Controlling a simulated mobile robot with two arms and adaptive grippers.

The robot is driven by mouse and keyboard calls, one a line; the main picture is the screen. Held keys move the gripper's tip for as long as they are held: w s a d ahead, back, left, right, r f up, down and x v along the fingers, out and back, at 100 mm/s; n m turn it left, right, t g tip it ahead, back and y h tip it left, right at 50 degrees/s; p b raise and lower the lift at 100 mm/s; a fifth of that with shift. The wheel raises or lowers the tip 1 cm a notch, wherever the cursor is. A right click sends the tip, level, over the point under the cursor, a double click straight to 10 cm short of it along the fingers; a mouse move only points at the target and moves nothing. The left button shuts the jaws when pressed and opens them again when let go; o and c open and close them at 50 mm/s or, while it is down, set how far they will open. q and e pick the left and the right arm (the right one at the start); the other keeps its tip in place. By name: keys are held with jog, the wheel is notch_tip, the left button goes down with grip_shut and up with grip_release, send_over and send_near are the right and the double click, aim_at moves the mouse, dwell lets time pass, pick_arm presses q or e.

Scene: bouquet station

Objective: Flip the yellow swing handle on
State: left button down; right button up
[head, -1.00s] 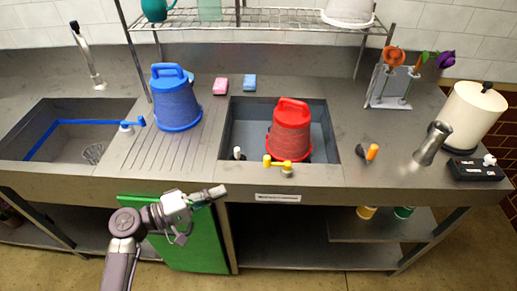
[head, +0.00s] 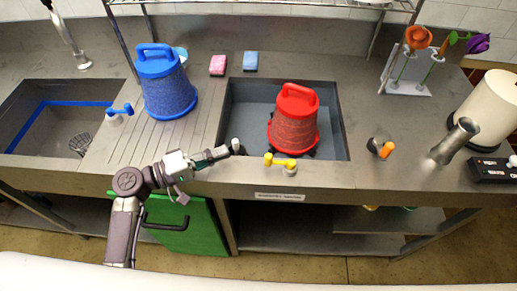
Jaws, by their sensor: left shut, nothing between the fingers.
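The yellow swing handle (head: 280,162) sits on a small white base at the front rim of the right sink, in front of the red bucket. Its bar runs sideways to the left of the base, with a raised knob at its left end. My left gripper (head: 222,153) is shut and empty over the counter's front edge, left of the yellow handle and apart from it. Its tip is close to a small white-topped peg (head: 236,145); I cannot tell whether they touch. My right gripper is out of view.
The red bucket (head: 294,122) stands in the right sink (head: 335,125). A blue bucket (head: 167,88) and a blue swing handle (head: 120,111) are left. An orange handle (head: 386,150) and a metal cup (head: 455,141) stand right. The counter around the yellow handle looks clear.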

pick_arm(q)
jog(key=d+p, duration=0.1)
jog(key=d, duration=0.2)
jog(key=w+d+p, duration=0.1)
jog(key=d+p, duration=0.1)
jog(key=d, duration=0.1)
jog(key=d+p, duration=0.2)
jog(key=d, duration=0.1)
jog(key=shift+w+d, duration=0.2)
jog(key=shift+w, duration=0.1)
jog(key=shift+s, duration=0.45)
jog(key=shift+w+f, duration=0.1)
